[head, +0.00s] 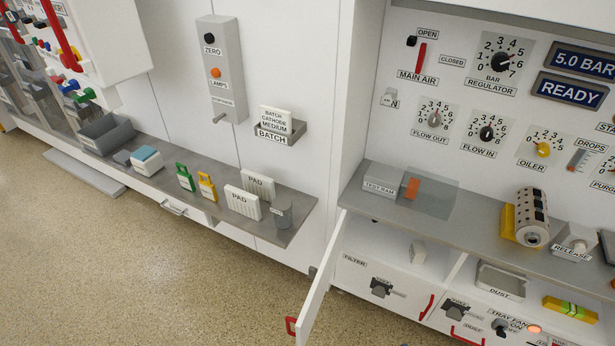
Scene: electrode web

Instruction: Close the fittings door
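No label reading "fittings" is legible, so I cannot tell for certain which door it names. A white door (322,272) stands swung open below the right-hand shelf, seen nearly edge-on, with a red handle (290,326) at its lower end. Behind it is an open compartment marked FILTER (354,261) with grey fittings (382,287). At the upper left, a white panel (112,35) with red handles (61,32) is by several coloured knobs (78,90). Neither my left nor my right gripper is in view.
The left grey shelf (225,218) holds PAD blocks (242,202), green and yellow clips and a grey bin (106,132). The speckled floor (150,265) in front is mostly clear.

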